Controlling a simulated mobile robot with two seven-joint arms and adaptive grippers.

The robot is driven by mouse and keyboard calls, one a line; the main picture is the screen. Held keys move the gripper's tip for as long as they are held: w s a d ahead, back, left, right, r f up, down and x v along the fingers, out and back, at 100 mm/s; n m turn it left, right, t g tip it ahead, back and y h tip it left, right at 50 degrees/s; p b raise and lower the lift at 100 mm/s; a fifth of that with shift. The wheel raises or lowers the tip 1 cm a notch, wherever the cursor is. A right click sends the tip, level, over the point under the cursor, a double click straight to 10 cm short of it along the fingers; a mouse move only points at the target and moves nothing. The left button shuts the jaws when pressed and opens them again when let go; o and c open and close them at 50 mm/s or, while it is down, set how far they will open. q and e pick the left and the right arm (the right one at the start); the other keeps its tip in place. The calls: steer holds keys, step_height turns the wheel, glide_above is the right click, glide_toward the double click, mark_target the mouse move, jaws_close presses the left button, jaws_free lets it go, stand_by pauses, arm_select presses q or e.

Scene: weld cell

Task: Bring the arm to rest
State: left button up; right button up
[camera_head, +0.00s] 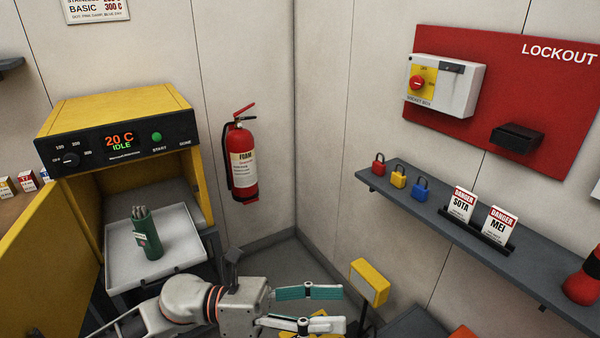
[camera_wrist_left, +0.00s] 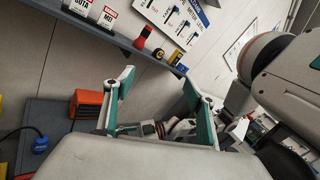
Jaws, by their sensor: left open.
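My left gripper (camera_head: 318,307) shows at the bottom centre of the head view, with its arm coming in from the left. Its two teal-padded fingers are spread apart with nothing between them. In the wrist view the same gripper (camera_wrist_left: 157,100) is open, and the fingers stand clear of the shelf behind. Part of my arm shows at the right of the wrist view.
A yellow oven (camera_head: 115,108) stands open at left, with a green canister of rods (camera_head: 150,238) on its tray (camera_head: 185,250). A fire extinguisher (camera_head: 242,160) hangs at the corner. A grey shelf (camera_head: 420,212) with padlocks and tags runs along the right wall. A yellow box (camera_head: 369,282) stands near my gripper.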

arm_select(q)
steer(key=w+a+f+n+t+y, duration=0.5)
steer(key=n+t, duration=0.4)
steer(key=n, duration=0.7)
steer(key=w+a+f+n+t+y, duration=0.35)
steer(key=a+f+n+t, duration=0.4)
steer(key=n, duration=0.75)
steer(key=s+a+f+n+g+y, duration=0.1)
steer(key=s+a+f+n+y, duration=0.1)
steer(key=s+a+f+n, duration=0.2)
steer(key=s+a+f+n+g+y, duration=0.1)
steer(key=s+a+f+n+y, duration=0.2)
steer(key=f, duration=0.8)
steer(key=s+a+f+n+g+y, duration=0.2)
steer(key=s+a+f+n+y, duration=0.1)
steer(key=s+a+f+n, duration=0.2)
step_height(320, 180, down, 2)
steer(key=s+n, duration=0.1)
steer(key=n, duration=0.1)
steer(key=shift+s+a+f+n, duration=0.15)
steer(key=shift+s+a+n, duration=0.15)
steer(key=shift+a+n, duration=0.1)
steer(key=shift+d, duration=0.1)
